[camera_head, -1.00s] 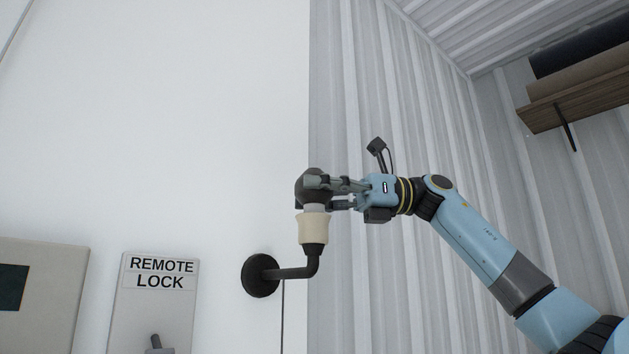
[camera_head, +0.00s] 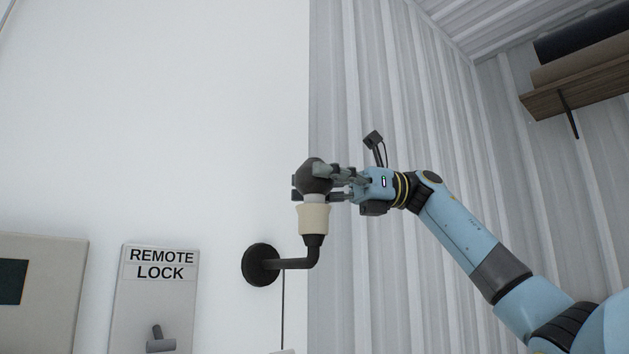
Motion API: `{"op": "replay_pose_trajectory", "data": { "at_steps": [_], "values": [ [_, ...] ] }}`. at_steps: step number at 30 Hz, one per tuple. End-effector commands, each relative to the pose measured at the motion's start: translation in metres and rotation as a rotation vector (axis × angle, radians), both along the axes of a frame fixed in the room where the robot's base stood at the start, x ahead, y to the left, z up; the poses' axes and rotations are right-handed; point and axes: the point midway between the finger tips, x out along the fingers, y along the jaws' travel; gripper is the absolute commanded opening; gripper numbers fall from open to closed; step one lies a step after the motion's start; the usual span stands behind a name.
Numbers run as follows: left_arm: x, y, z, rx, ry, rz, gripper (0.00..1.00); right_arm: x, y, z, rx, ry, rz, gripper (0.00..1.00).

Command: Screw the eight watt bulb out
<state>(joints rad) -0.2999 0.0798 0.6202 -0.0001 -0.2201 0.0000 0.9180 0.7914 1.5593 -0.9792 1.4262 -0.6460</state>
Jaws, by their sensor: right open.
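The bulb (camera_head: 316,170) is a dark grey globe with a pale neck. It stands upright in a cream socket (camera_head: 314,219) on a black bent wall arm (camera_head: 296,263). No wattage marking can be read on it. My right gripper (camera_head: 306,187) comes in from the right at the bulb's height. Its fingers are open and lie around the globe, one across its near side and one lower by the neck. Whether they touch the glass cannot be told. My left gripper is out of view.
A grey panel labelled REMOTE LOCK (camera_head: 155,300) with a lever (camera_head: 160,340) is at the lower left. Another panel (camera_head: 40,292) with a dark screen is left of it. A wooden shelf (camera_head: 580,90) hangs at the upper right. The space above the bulb is clear.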

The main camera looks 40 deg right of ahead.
Motion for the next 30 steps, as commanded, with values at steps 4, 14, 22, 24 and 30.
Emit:
{"op": "replay_pose_trajectory", "data": {
  "at_steps": [4, 14, 22, 24, 30],
  "values": [
    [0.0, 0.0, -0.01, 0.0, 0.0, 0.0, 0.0, 0.0, 0.0, -0.003, -0.004, 0.0, -0.049, 0.8],
    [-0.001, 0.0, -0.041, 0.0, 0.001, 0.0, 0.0, -0.002, 0.0, -0.005, -0.008, -0.004, -0.332, 0.8],
    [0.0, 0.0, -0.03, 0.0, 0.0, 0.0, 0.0, -0.002, 0.002, 0.002, -0.009, -0.005, -0.683, 0.8],
    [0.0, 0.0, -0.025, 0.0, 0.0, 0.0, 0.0, -0.001, 0.003, 0.002, -0.008, -0.004, -0.746, 0.8],
    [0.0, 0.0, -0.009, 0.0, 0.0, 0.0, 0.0, -0.002, 0.003, 0.004, -0.001, -0.004, -0.924, 0.8]
  ]
}}
